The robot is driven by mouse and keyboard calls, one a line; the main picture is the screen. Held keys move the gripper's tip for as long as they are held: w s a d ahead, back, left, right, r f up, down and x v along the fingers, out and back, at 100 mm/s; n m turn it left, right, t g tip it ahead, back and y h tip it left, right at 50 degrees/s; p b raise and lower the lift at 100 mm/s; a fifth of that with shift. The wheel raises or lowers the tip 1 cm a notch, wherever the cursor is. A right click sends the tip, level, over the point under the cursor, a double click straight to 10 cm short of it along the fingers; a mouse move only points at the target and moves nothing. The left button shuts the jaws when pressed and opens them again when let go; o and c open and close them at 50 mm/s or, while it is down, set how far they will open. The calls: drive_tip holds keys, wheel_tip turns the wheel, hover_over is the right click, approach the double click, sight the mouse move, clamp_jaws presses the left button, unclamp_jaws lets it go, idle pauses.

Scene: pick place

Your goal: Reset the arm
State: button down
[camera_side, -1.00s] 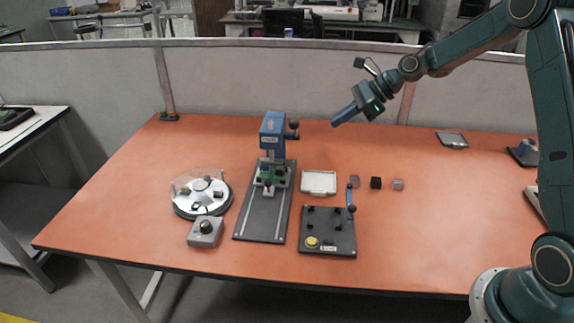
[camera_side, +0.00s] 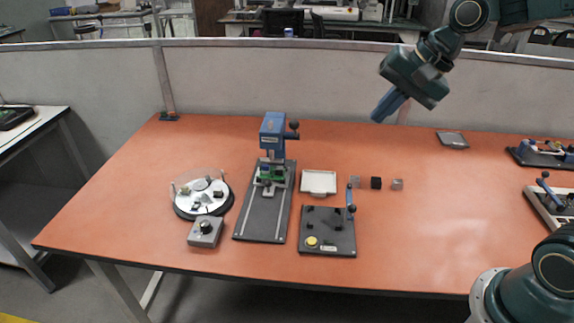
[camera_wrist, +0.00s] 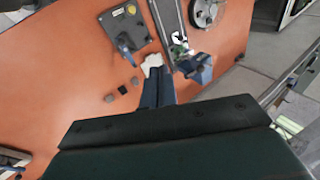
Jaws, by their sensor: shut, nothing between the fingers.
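My gripper (camera_side: 380,116) is raised well above the back right of the orange table (camera_side: 430,220), tilted with its blue fingers pointing down and left. The fingers are shut with nothing between them. In the wrist view my gripper (camera_wrist: 158,76) points toward the white tray (camera_wrist: 152,62) far below and touches nothing.
A blue press (camera_side: 273,135) on a dark base stands mid-table. A round turntable (camera_side: 203,195) and a grey knob box (camera_side: 205,231) are left of it. A dark lever plate (camera_side: 327,232), a white tray (camera_side: 318,182) and small cubes (camera_side: 376,183) lie right of it.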

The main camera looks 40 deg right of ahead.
drive_tip(key=s+n+h, duration=0.2)
drive_tip(key=s+n, duration=0.8)
drive_tip(key=s, duration=0.7)
drive_tip(key=shift+s+d+f+n+h, duration=0.15)
drive_tip(key=shift+s+d+n+h, duration=0.15)
drive_tip(key=shift+s+d+h, duration=0.1)
